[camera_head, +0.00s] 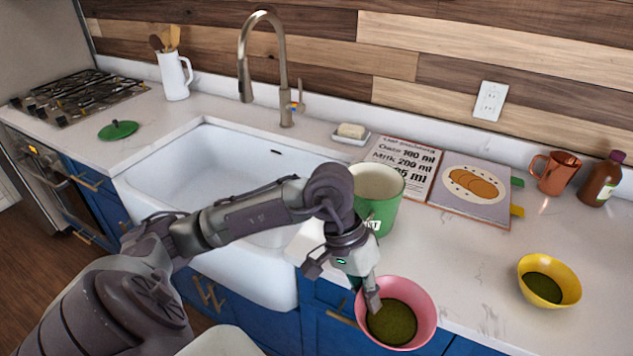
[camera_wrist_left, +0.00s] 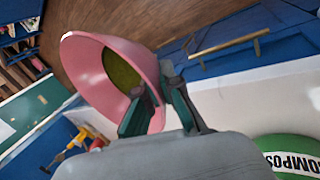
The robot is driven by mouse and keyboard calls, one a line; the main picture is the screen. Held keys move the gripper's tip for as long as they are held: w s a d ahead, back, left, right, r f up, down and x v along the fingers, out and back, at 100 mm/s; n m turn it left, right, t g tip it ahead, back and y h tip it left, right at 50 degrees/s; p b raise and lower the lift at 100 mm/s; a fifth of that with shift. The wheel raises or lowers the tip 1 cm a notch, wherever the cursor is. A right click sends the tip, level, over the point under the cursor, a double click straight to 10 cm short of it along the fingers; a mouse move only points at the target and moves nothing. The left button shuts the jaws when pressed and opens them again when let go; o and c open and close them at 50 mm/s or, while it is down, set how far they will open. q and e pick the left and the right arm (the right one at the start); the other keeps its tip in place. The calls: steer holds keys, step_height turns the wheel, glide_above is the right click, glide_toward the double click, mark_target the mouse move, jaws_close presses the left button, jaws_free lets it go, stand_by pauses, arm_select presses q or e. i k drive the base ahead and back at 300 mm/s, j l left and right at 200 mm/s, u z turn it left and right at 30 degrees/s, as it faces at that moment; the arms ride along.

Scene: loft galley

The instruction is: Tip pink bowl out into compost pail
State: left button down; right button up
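The pink bowl (camera_head: 425,290) holds dark green contents (camera_head: 392,322). It hangs at the counter's front edge, and in the left wrist view the bowl (camera_wrist_left: 85,70) has floor and cabinet behind it. My left gripper (camera_head: 372,298) is shut on its rim; the fingers also show in the left wrist view (camera_wrist_left: 155,98), one on each side of the bowl wall. The green compost pail (camera_head: 382,215) stands open on the counter behind the bowl, its cream inside showing and its label partly hidden by my arm. Its side shows in the left wrist view (camera_wrist_left: 285,150). My right gripper is not in view.
A yellow bowl (camera_head: 548,282) with dark green contents stands right. A recipe book (camera_head: 470,190), copper mug (camera_head: 553,173) and brown bottle (camera_head: 601,182) are at the back. The sink (camera_head: 190,170) is left of the pail; a green lid (camera_head: 118,130) lies beyond it.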

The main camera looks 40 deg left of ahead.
mark_target(378, 188)
steer(key=i+j+u, duration=0.15)
steer(key=u, duration=1.25)
steer(key=i+l+u, duration=0.1)
steer(key=u, duration=0.15)
steer(key=i+l, duration=0.35)
steer(key=i, duration=0.05)
